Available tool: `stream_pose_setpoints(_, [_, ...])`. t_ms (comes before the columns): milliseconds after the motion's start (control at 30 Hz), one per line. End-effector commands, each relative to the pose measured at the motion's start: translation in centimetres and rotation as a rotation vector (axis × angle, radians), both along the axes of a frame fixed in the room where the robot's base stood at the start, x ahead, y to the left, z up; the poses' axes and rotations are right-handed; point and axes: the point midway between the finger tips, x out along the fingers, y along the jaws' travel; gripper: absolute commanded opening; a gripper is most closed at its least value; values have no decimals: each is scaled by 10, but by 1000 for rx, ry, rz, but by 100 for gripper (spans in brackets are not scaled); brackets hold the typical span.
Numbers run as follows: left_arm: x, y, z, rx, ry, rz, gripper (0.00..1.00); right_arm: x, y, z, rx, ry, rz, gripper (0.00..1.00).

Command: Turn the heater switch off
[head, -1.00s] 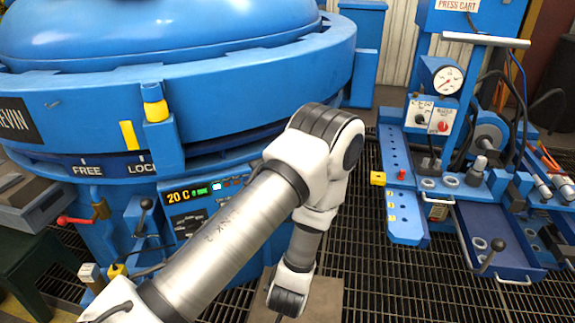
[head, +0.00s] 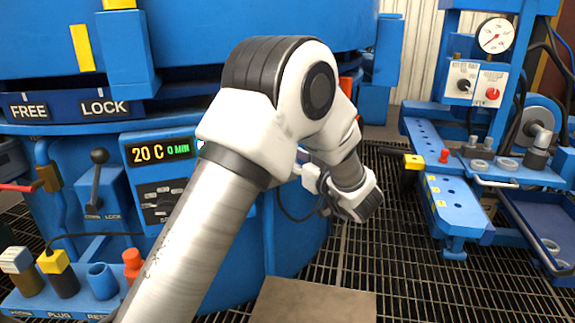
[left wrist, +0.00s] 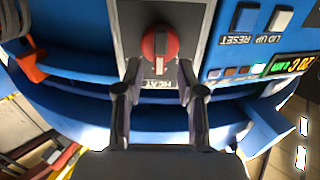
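The heater switch (left wrist: 160,42) is a round red knob with a pale pointer line, on a grey plate (left wrist: 130,22) in the left wrist view. A partly covered label below it seems to begin "HEAT". My left gripper (left wrist: 158,70) is open, its two dark fingertips apart on either side of the knob's lower edge. No contact with the knob is visible. In the head view my left arm crosses the furnace front and hides the switch and the gripper. My right gripper is in neither view.
The blue furnace panel has a lit display (head: 160,152) reading 20 C, 0 MIN, and a lock lever (head: 97,180). A RESET button (left wrist: 244,18) sits beside the switch plate. A press cart with a gauge (head: 495,36) stands right, over open floor grating (head: 400,265).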

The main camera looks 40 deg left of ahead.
Motion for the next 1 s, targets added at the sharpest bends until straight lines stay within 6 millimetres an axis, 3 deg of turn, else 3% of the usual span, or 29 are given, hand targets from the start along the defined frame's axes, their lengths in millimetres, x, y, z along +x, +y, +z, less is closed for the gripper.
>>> stream_pose_setpoints(133, [5, 21, -3, -1, -1, 1, 39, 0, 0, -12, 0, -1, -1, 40])
stream_pose_setpoints(400, [7, 26, 0, 1, 1, -2, 39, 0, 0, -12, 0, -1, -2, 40])
stream_pose_setpoints(433, [7, 26, 0, 1, 1, -2, 35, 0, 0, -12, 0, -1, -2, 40])
stream_pose_setpoints(533, [7, 26, 0, 1, 1, -2, 0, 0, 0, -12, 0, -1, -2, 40])
stream_pose_setpoints(1000, [6, 26, 0, -8, -30, -2, 0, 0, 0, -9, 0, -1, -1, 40])
